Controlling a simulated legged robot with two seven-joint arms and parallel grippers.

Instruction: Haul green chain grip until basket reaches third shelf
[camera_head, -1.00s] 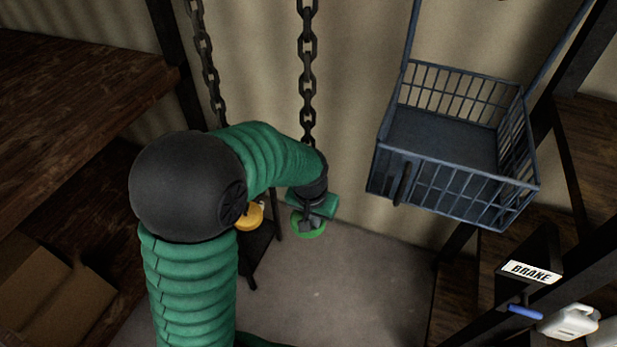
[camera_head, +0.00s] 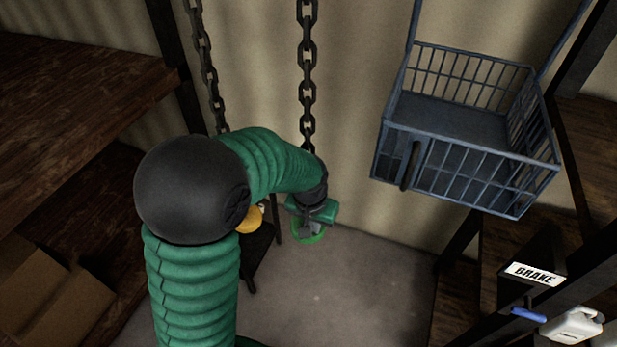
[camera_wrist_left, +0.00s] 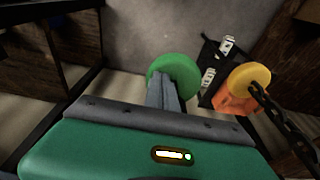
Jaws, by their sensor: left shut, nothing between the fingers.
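The green chain grip (camera_head: 303,239) is a round disc below the right-hand dark chain (camera_head: 307,85). My left gripper (camera_head: 312,228) is right at the grip, and its fingers look closed with nothing visible between them. In the left wrist view the grey fingers (camera_wrist_left: 164,95) overlap the green disc (camera_wrist_left: 180,68); whether they touch it is unclear. The blue wire basket (camera_head: 480,185) hangs at upper right, beside the dark wooden shelves (camera_head: 600,150). Which shelf is the third cannot be told. My right gripper is not in view.
A yellow grip (camera_head: 252,219) hangs by the left chain (camera_head: 206,65), close behind my left arm. A BRAKE sign (camera_head: 534,274) with a blue handle (camera_head: 528,314) and a white jug (camera_head: 573,325) are at lower right. Wooden shelves (camera_head: 70,90) stand left. The middle floor is clear.

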